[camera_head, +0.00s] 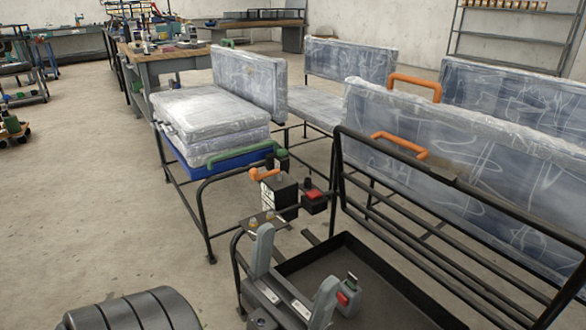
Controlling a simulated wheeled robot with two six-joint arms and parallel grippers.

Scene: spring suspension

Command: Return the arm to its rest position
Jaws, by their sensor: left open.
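My left gripper (294,258) is low in the middle of the head view. Its two grey fingers stand well apart, with a dark bar between their bases. It is open, and I see nothing held between the fingers. It shows in front of a black metal frame with a dark tray (345,258). I cannot tell how far it is from the tray. My right gripper is not in view.
A small grey object with a red patch (349,296) is beside the right finger. Plastic-wrapped seat backs (470,165) stand behind and right. Wrapped cushions (208,108) lie on a stand. A workbench (165,60) is farther back. Bare floor (80,215) lies left.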

